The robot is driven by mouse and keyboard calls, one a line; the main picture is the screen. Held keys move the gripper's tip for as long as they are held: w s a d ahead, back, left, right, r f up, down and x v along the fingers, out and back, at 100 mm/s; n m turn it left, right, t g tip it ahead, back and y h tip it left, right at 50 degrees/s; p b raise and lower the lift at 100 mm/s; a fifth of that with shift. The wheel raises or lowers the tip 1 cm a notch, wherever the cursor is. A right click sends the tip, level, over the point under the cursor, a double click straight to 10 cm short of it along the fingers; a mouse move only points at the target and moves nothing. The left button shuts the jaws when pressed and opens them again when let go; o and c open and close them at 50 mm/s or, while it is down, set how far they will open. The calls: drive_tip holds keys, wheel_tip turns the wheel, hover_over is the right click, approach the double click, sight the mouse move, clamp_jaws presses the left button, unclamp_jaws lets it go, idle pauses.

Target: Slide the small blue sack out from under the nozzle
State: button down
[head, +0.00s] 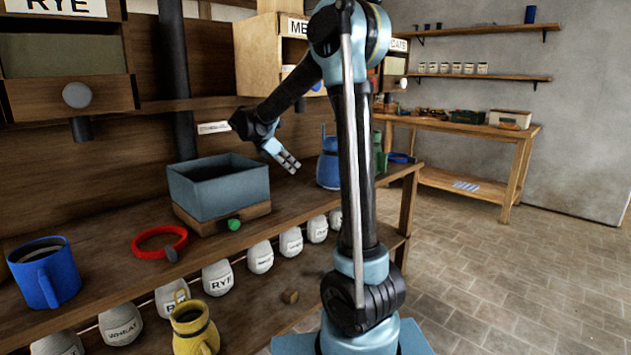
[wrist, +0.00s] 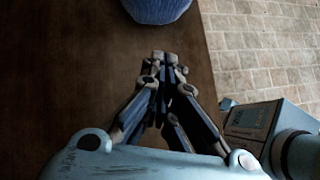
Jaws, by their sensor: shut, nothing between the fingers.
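A rounded blue object that looks like the small blue sack (head: 328,170) stands on the wooden bench, just right of my gripper and partly behind my arm in the head view. Its lower part also shows at the top edge of the wrist view (wrist: 156,8), beyond my fingertips. My gripper (head: 291,163) is shut and empty above the bench, pointing down and to the right; its fingers meet in the wrist view (wrist: 165,60). A gap shows between the fingertips and the blue object. I cannot make out the nozzle above it, as my arm covers that area.
A blue-grey open box (head: 215,190) on a wooden base stands left of my gripper. A red ring-shaped item (head: 158,243) and a blue mug (head: 43,275) are farther left. Labelled hoppers, including RYE (head: 70,100), hang above. Bench edge and tiled floor lie to the right.

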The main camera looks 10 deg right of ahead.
drive_tip(key=x, duration=0.9)
drive_tip(key=shift+w+a+f, duration=0.1)
drive_tip(key=shift+w, duration=0.3)
drive_tip(key=d, duration=0.1)
drive_tip(key=w+d, duration=0.1)
drive_tip(key=d, duration=0.1)
drive_tip(key=shift+f, duration=0.2)
drive_tip(key=shift+w+d, duration=0.25)
drive_tip(key=shift+d, duration=0.3)
